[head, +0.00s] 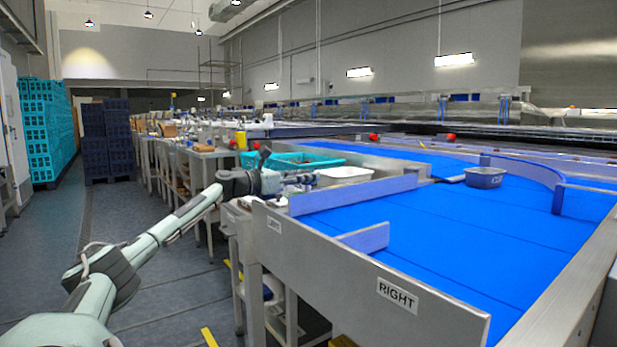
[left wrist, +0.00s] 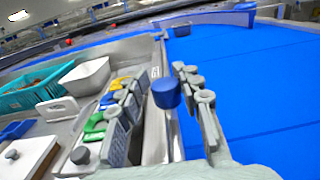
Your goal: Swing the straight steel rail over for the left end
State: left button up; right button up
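A long straight rail (head: 355,193) with a grey-blue face stands on edge over the blue belt (head: 470,240), its near end by the side wall (head: 350,275) marked RIGHT. My left gripper (head: 300,181) is just behind that near end, over the side of the line. In the left wrist view, its two fingers (left wrist: 163,95) are apart, with a blue round knob (left wrist: 166,93) showing between them. I cannot tell whether the knob belongs to the rail or whether a finger touches it. My right gripper is not in view.
A short rail (head: 366,238) and a curved rail (head: 530,172) also stand on the belt. A grey-blue tub (head: 484,177) sits farther along. A white tub (head: 345,174) and teal crates (head: 290,160) are beside the left gripper. The near belt is clear.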

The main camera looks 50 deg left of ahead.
pick_arm(q)
jog(key=o, duration=0.4)
jog(key=shift+s+a, duration=0.2)
jog(key=shift+a, duration=0.25)
jog(key=shift+w+d, duration=0.1)
jog(key=shift+d, duration=0.1)
jog(key=shift+r, duration=0.1)
jog(key=shift+r, duration=0.35)
notch_tip(320, 180, up, 9)
jog(key=shift+r, duration=0.1)
